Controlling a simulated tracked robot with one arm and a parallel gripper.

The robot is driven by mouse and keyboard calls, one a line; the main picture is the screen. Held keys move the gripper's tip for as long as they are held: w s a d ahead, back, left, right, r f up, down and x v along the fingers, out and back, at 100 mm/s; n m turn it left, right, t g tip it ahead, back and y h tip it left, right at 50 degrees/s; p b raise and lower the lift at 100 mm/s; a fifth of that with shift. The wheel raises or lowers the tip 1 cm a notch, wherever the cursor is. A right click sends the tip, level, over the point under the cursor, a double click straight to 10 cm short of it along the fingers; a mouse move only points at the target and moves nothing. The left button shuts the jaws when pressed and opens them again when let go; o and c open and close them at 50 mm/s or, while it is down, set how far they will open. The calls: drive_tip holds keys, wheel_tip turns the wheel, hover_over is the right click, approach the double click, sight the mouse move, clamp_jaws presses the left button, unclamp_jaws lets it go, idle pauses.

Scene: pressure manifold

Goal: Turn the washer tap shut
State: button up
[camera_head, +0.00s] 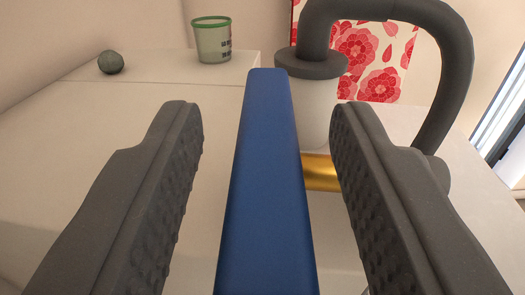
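A long blue lever handle (266,185) stands in the middle of the view, pointing away from me. It lies between the two dark, studded fingers of my gripper (266,130). The fingers are apart, with a gap to the handle on both sides, wider on the left. A brass-coloured pipe part (320,172) shows just right of the handle, partly hidden by the right finger. A white cylinder with a grey cap (318,110) stands behind it. A thick grey curved pipe (455,60) rises from the cap and bends down on the right, behind the right finger.
A pale surface (90,120) spreads behind and to the left, mostly clear. A small grey-green ball (110,62) and a green-rimmed translucent cup (212,42) stand on it at the back. A red floral panel (375,75) is behind the pipe.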

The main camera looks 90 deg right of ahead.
drive_tip(key=a+b, duration=0.2)
drive_tip(key=a, duration=1.1)
drive_tip(key=shift+a+b, duration=0.3)
drive_tip(key=shift+a, duration=0.05)
drive_tip(key=shift+f, duration=0.1)
